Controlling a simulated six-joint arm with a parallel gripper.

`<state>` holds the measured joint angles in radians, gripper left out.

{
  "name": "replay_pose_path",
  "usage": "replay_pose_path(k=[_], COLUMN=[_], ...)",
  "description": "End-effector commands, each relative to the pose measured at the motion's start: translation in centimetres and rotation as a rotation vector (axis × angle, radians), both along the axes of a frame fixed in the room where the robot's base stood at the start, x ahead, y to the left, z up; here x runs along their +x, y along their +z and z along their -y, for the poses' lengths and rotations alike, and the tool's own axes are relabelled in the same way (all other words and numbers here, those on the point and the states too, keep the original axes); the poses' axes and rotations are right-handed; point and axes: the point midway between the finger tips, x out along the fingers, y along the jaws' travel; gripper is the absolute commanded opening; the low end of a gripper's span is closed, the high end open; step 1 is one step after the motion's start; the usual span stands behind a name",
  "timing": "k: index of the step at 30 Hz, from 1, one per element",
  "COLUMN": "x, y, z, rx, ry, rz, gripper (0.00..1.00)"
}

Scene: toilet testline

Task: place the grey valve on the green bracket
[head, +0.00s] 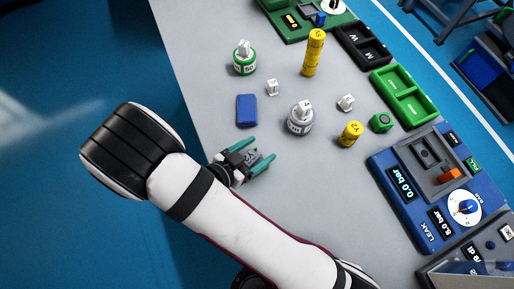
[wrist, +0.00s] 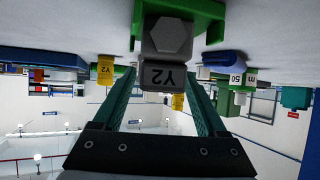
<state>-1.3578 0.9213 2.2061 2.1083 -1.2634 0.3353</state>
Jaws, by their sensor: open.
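My gripper (head: 254,161) is low over the near left part of the grey table, its two teal fingers open. The grey valve (head: 253,158) is a dark grey block between the fingers in the head view. The green bracket (wrist: 205,14) shows behind the valve, against the table. I cannot tell whether the valve touches the bracket. In the head view I cannot make out the bracket.
A blue block (head: 247,110), a grey-and-white bottle (head: 300,120) and a yellow Y2 cylinder (head: 350,133) stand nearby. A green-and-white bottle (head: 244,62) and tall yellow cylinder (head: 313,53) stand farther back. A green tray (head: 403,95) and blue leak panel (head: 400,195) line the right.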

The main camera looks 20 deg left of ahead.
Motion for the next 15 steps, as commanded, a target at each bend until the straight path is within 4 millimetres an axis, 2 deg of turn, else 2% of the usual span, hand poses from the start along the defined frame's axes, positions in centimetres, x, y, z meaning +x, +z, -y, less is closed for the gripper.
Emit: replay_pose_path(k=[6, 10, 15], x=[0.0, -0.2, -3.9], y=[0.1, 1.5, 3.5], z=[0.0, -0.1, -1.8], rx=[0.0, 0.003, 0.005], ry=[0.0, 0.001, 0.006], rz=[0.0, 0.001, 0.0], gripper=[0.75, 0.75, 0.75])
